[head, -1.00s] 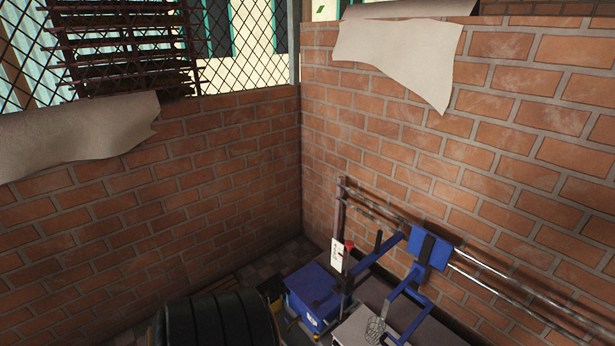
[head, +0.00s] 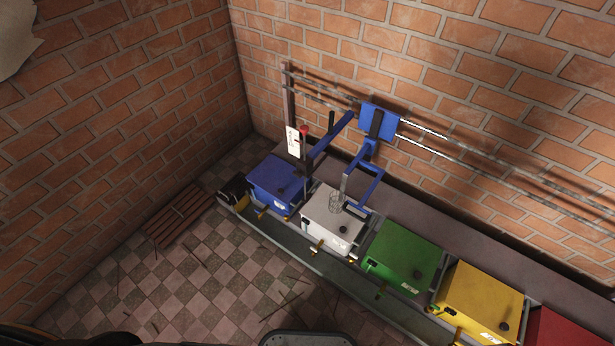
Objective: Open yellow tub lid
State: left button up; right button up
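The yellow tub (head: 478,304) stands in a row of coloured tubs at the lower right of the head view. Its flat yellow lid (head: 485,290) looks shut, with a small dark round knob (head: 504,327) near its right front edge. A label and a yellow tap-like fitting show low on its front side. Neither of my grippers shows in the head view, so I cannot tell their states.
Blue (head: 277,184), white (head: 333,217), green (head: 402,257) and red (head: 556,330) tubs share the row along the brick wall.

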aim_at(487, 301)
jog(key=z, duration=0.4)
jog(key=l+z, duration=0.1)
jog(key=z, duration=0.75)
jog(key=l+z, duration=0.1)
jog(key=z, duration=0.75)
